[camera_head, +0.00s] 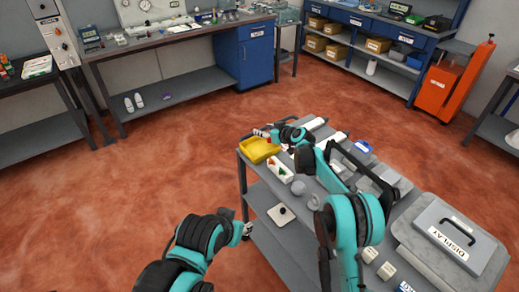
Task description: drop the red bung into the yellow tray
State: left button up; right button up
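The yellow tray (262,151) sits at the far left corner of the grey cart. My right gripper (263,133) is at the tray's far edge, with my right arm reaching over the cart from the near side. Its fingers are too small to tell whether they are open or shut, or whether they hold anything. A white holder (274,176) next to the tray has small green and reddish pieces in it; I cannot tell whether one is the red bung. My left gripper (246,229) is low, left of the cart and away from the tray; its finger state is unclear.
The cart also carries rounded grey items (298,188), white tubes (317,123) and a grey case marked DISPLAY (447,232) at the right. The red floor left of the cart is clear.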

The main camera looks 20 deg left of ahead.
jog(key=v, duration=1.2)
jog(key=shift+f, duration=0.1)
jog(key=s+d+r+m+h, duration=0.2)
jog(key=s+d+r, duration=0.2)
jog(key=s+d, duration=0.5)
jog(key=s+d+r+m+h, duration=0.3)
jog(key=s+d+r, duration=0.1)
jog(key=s+d, duration=0.5)
jog(key=s+d+f+m+h, duration=0.2)
jog(key=s+d, duration=0.5)
jog(key=s, duration=0.4)
jog(key=s+d+f+m+g+h, duration=0.1)
jog(key=s+d+f+m+h, duration=0.2)
jog(key=s+d+f, duration=0.2)
jog(key=s+d, duration=0.3)
jog(key=s, duration=0.4)
